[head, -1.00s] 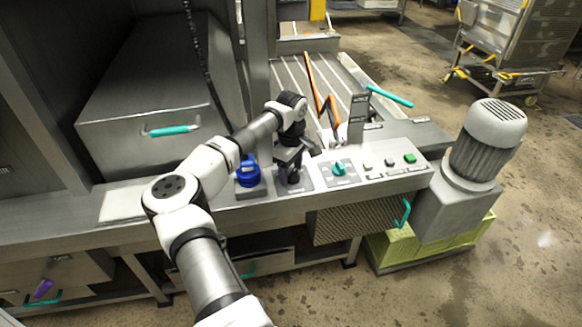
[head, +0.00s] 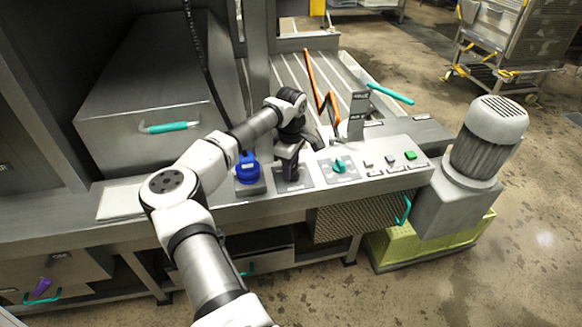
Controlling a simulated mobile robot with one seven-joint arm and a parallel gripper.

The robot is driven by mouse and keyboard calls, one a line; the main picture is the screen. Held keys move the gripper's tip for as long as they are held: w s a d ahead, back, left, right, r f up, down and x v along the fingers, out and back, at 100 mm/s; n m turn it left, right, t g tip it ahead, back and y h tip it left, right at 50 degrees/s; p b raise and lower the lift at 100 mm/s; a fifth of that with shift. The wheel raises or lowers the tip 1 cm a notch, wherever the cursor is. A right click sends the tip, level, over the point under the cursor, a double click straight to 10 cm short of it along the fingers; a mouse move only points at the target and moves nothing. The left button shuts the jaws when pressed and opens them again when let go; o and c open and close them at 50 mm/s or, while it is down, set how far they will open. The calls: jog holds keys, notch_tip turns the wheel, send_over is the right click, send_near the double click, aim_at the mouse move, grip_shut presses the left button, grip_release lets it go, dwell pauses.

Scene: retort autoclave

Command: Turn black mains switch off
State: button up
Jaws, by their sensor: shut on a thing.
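The black mains switch (head: 291,173) is on the sloped control panel, between a blue knob and a teal knob. My gripper (head: 290,160) is directly over it, pointing down, and is shut on the switch. The dark fingers and the dark switch run together, so the switch's exact angle is hard to read. Part of its plate shows around the fingers.
The blue knob (head: 248,168) stands close on the left of my gripper. The teal knob (head: 339,166) and a green button (head: 410,156) are to the right. An orange-and-black lever (head: 322,92) rises behind the panel. A motor (head: 486,140) stands at the right end.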

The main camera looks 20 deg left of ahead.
jog(key=n+b, duration=0.2)
jog(key=n, duration=0.2)
jog(key=shift+s, duration=0.1)
jog(key=n+b, duration=0.1)
jog(key=n, duration=0.3)
jog(key=shift+s, duration=0.1)
jog(key=n+b, duration=0.2)
jog(key=n, duration=0.2)
jog(key=shift+d+n, duration=0.1)
jog(key=shift+n, duration=0.2)
jog(key=shift+s+n+b, duration=0.1)
jog(key=shift+n+b, duration=0.45)
jog(key=shift+n, duration=1.35)
jog(key=shift+d, duration=0.1)
jog(key=o, duration=1)
jog(key=shift+r, duration=0.15)
notch_tip(320, 180, up, 14)
jog(key=b, duration=0.2)
jog(key=shift+f, duration=0.2)
